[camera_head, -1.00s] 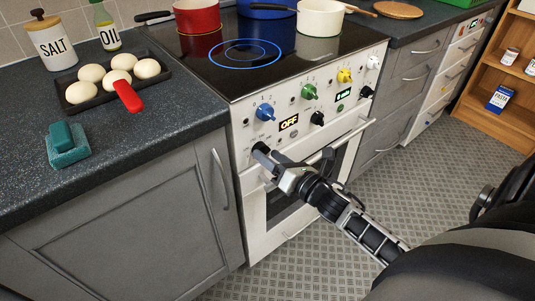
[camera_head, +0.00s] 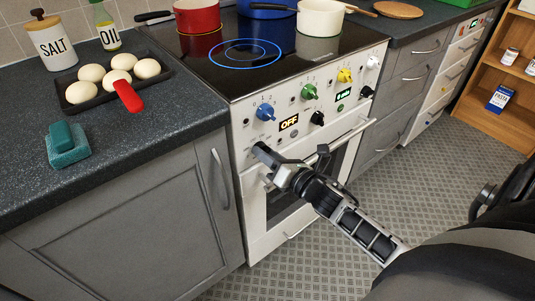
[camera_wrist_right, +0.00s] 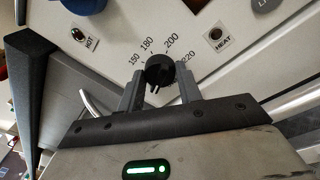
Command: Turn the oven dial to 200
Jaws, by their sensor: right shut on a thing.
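The oven dial (camera_wrist_right: 160,70) is a small black knob on the white front panel. In the right wrist view it sits between the two grey fingers of my right gripper (camera_wrist_right: 159,88), which is shut on it. Printed numbers 150, 180, 200 and 220 fan around the dial's far side; I cannot tell clearly which one its pointer faces. In the head view my right gripper (camera_head: 264,153) is at the lower left of the panel and hides most of the dial. The oven display (camera_head: 289,122) reads OFF. My left gripper is not in view.
Blue (camera_head: 265,112), green (camera_head: 309,92) and yellow (camera_head: 345,76) knobs and another black knob (camera_head: 318,118) are close by on the panel. The oven door handle (camera_head: 345,136) runs below.

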